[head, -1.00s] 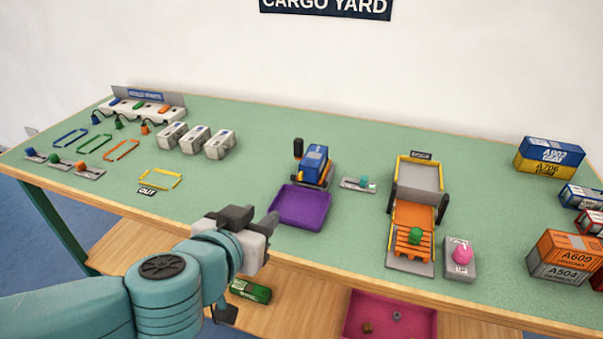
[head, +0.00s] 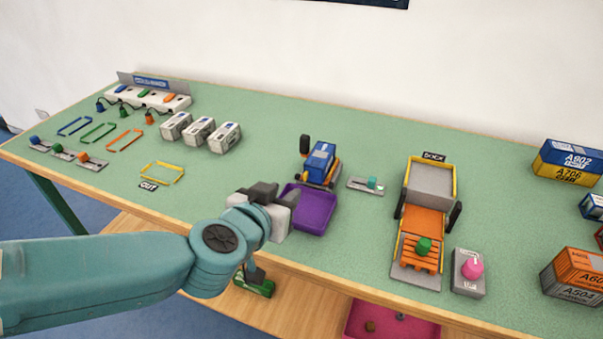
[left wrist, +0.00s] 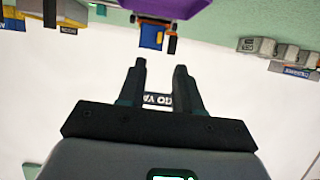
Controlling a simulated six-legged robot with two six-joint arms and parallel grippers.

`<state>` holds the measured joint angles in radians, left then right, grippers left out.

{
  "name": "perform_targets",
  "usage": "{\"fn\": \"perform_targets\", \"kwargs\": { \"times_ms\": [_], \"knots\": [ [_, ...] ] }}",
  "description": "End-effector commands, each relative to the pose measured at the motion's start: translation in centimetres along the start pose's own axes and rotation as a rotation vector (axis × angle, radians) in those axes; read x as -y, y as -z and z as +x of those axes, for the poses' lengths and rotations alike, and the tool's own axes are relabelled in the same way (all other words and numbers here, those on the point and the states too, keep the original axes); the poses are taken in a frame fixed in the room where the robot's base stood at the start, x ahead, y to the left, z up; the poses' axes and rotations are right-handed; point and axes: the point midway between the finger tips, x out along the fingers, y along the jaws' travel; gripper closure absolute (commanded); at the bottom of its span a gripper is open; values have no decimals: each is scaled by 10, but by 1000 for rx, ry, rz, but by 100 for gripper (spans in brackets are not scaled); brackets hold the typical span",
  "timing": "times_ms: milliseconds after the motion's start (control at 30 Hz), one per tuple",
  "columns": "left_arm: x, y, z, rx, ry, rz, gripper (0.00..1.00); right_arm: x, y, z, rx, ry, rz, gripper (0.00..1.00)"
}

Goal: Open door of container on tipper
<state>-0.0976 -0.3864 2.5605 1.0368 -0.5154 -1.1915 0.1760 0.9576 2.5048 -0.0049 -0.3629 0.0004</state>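A small blue container (head: 321,156) sits on an orange-yellow stand, probably the tipper (head: 309,181), behind a purple tray (head: 315,209). The door cannot be made out at this size. My left gripper (head: 284,196) is at the tray's left edge in the head view, in front of and below the container, and covers part of the tray. In the left wrist view my gripper (left wrist: 160,72) has its two fingers apart with nothing between them. The blue container (left wrist: 151,38) shows beyond the fingertips there, beside the purple tray (left wrist: 165,8). My right gripper is not in view.
A grey plate with a teal knob (head: 371,184) lies right of the tipper. An orange and grey ramp unit (head: 424,220) and a pink-button box (head: 469,270) stand further right. White boxes (head: 200,131) and a yellow frame (head: 162,172) lie left. The table's front edge is close below my arm.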

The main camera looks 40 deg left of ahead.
Motion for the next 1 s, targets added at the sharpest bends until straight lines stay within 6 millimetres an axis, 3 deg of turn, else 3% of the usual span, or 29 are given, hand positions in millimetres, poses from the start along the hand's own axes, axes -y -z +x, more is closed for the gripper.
{"fn": "perform_targets", "kwargs": {
  "times_ms": [333, 400, 600, 1000],
  "knots": [
    [0, -1, 51, 7, -2, 0, 66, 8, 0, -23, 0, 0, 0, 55],
    [-1, -6, 69, 0, -3, -2, 66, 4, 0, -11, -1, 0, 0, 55],
    [-1, -3, 97, -1, -4, -2, 66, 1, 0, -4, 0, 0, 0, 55],
    [-1, 0, 105, -3, -4, -2, 66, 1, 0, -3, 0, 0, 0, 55]
  ]
}}
